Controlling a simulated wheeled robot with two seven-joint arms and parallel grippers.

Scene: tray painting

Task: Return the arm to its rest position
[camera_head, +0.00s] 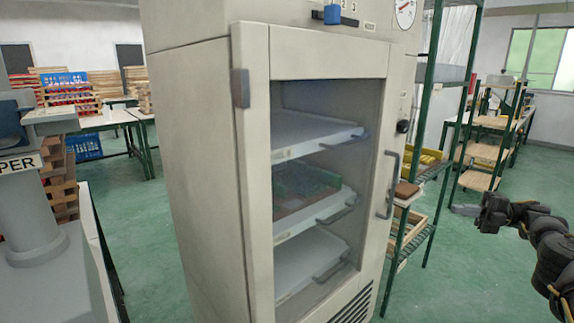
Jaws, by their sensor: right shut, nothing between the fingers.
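My right arm (551,249) comes in from the right edge, dark and jointed. It reaches left at mid height over the green floor. My right gripper (464,209) is at its end, shut and empty, pointing left toward the green shelf rack. It appears clear of the rack and the cabinet. My left arm and gripper are not in view.
A tall beige cabinet (197,150) stands in the centre, its glazed door shut. Inside are three trays; the middle tray (290,228) carries something green and brown. A green shelf rack (430,95) stands right of it. Open floor (450,285) lies at lower right.

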